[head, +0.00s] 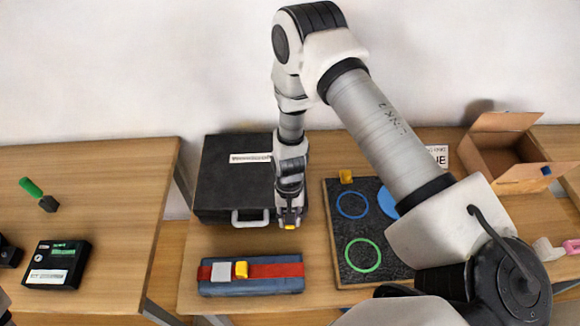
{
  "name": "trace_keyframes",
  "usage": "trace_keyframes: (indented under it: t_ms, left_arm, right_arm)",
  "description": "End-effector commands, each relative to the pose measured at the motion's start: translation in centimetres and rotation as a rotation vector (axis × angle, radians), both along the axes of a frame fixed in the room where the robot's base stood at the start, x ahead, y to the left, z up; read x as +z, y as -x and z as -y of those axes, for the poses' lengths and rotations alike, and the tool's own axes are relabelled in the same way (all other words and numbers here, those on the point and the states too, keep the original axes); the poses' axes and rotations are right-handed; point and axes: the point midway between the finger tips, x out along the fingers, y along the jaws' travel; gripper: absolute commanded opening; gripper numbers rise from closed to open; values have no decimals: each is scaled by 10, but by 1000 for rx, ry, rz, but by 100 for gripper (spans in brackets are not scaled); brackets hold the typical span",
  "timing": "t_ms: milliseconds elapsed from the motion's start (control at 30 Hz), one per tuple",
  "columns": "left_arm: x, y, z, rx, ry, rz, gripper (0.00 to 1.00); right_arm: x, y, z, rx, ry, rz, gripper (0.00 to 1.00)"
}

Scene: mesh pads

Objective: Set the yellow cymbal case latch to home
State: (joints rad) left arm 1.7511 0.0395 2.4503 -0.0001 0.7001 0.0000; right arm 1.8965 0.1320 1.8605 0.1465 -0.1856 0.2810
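My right gripper (289,222) points down at the front right corner of a black case (220,185) with a white label and a grey handle. A small yellow piece (290,227) shows at its fingertips; whether it is a latch on the case or something gripped, I cannot tell. The finger opening is too small to make out. In front of the black case lies a blue-grey case (250,288) with a red band (277,270). A yellow block (241,269) and a light grey block (221,272) sit side by side on the band. My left gripper cannot be made out.
A dark board (388,252) with blue and green rings and a yellow block (346,176) lies right of the gripper. An open cardboard box (490,158) stands at the back right. A separate left table (90,190) holds a black device (57,264).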

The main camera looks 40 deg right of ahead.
Motion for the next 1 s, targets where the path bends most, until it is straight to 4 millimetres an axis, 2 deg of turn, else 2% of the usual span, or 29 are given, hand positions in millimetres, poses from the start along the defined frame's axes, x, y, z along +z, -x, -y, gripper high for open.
trace_keyframes:
  t_ms: [100, 300, 933, 967, 1000]
  left_arm:
    - [-17, 1, 0, 1, 0, -1, 65]
    - [-30, 1, 0, 1, 0, -1, 65]
    - [-35, 0, 0, 1, 0, -1, 65]
    - [-35, 0, 0, 0, 0, -1, 65]
    - [-35, 0, 0, 0, 0, -1, 65]
  right_arm:
    - [-6, -8, 5, -4, -39, -62, 0]
    - [-3, -13, 8, -3, -93, -151, 0]
    - [2, -14, 9, 0, -125, -207, 0]
    - [2, -14, 9, 0, -125, -207, 39]
    - [2, -14, 9, 0, -125, -207, 53]
